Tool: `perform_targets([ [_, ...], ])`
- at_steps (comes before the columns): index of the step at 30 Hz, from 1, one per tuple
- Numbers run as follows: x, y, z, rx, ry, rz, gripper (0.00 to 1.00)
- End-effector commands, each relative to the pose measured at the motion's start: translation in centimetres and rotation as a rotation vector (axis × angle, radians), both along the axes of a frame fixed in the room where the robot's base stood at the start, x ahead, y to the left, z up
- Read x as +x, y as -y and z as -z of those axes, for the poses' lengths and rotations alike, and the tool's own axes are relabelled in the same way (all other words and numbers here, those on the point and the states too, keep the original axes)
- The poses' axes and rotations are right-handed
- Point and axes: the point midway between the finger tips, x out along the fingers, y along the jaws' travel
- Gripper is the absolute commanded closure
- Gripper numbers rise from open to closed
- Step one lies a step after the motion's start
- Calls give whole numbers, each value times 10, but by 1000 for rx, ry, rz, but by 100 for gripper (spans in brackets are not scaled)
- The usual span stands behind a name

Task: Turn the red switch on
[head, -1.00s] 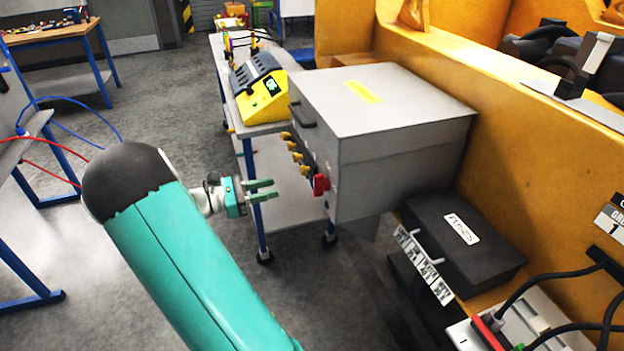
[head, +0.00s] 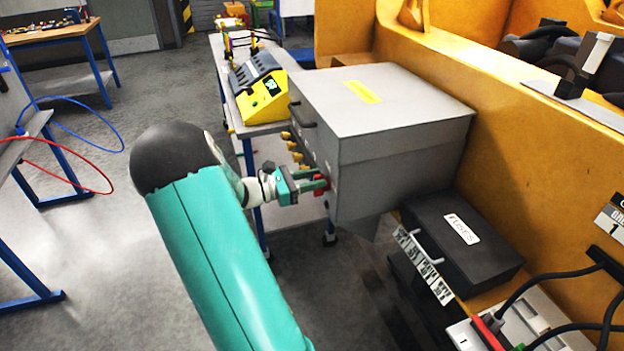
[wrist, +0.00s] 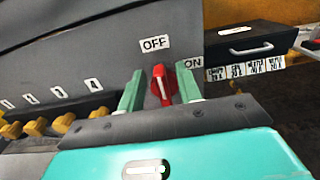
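The red switch (wrist: 163,88) is a knob on the front of the grey box (head: 395,140). In the wrist view, its white line points up towards the OFF label (wrist: 155,43); the ON label (wrist: 193,63) is to its upper right. My gripper (wrist: 159,86) is open, with one green finger on each side of the knob. A gap shows at the left finger; the right finger looks very close, and I cannot tell if it touches. In the head view, my gripper (head: 314,181) is at the box front and partly hides the switch.
Several yellow knobs (wrist: 62,123) with number labels sit left of the switch. A black fuse box (head: 463,240) stands below right of the grey box, against the yellow wall (head: 520,120). A yellow device (head: 264,97) is on a cart behind. Open floor lies to the left.

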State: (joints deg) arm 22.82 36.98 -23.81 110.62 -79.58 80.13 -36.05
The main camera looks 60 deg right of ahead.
Motion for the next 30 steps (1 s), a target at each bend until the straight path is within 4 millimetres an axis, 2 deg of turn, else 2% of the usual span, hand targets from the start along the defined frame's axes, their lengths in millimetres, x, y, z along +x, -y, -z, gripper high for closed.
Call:
perform_targets([
  [2,0,0,0,0,0,0,65],
  [7,0,0,0,0,0,0,99],
  [20,-1,-1,0,-28,28,0,100],
  [30,-4,-6,1,-173,173,-1,100],
])
